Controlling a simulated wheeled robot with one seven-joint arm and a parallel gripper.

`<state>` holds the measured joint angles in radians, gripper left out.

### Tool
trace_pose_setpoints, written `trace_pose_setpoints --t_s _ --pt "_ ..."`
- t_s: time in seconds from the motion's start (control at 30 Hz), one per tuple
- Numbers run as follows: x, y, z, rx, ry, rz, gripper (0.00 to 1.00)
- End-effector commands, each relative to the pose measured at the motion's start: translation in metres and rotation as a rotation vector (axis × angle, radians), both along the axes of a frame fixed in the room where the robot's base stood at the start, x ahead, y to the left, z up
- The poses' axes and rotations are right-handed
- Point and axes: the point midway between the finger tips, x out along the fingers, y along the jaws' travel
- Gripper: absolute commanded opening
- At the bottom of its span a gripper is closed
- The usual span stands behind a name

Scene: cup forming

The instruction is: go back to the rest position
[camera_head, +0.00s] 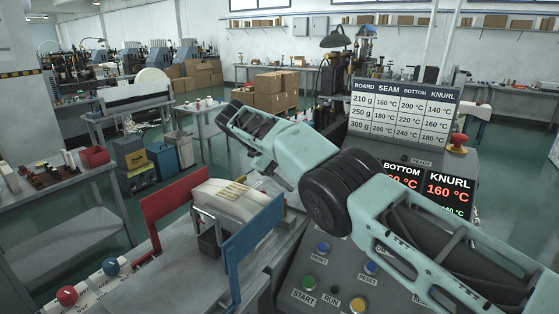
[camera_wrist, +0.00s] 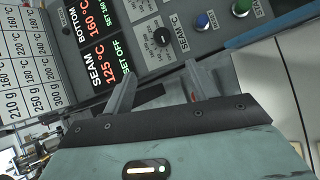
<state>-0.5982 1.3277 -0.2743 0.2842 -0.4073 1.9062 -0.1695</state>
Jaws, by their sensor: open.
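My gripper (camera_wrist: 161,72) shows in the wrist view with its two fingers apart and nothing between them. It faces the control panel (camera_wrist: 140,10), which appears tilted; I cannot tell the exact gap. In the head view my arm reaches from the lower right across the panel toward the upper left, and I cannot make out the fingers there. The panel's display (camera_wrist: 100,55) reads SEAM 125 °C with SET OFF in green, and BOTTOM 160 °C. In the head view the display (camera_head: 447,190) shows KNURL 160 °C, while my arm hides its left part.
A settings board (camera_head: 400,112) and a red mushroom button (camera_head: 457,143) top the console. A START button (camera_head: 309,281) sits below my arm. Left of it, a stack of pale blanks (camera_head: 232,198) lies between a red plate (camera_head: 172,212) and a blue plate (camera_head: 255,245). Cartons (camera_head: 270,92) stand behind.

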Motion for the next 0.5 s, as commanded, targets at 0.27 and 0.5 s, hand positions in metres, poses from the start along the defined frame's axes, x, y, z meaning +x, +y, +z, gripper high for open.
trace_pose_setpoints --t_s 0.27,0.5 --pt "0.020 -0.082 0.016 0.173 -0.015 -0.070 0.58" --pt "-0.007 -0.147 0.020 0.362 -0.065 -0.142 0.58"
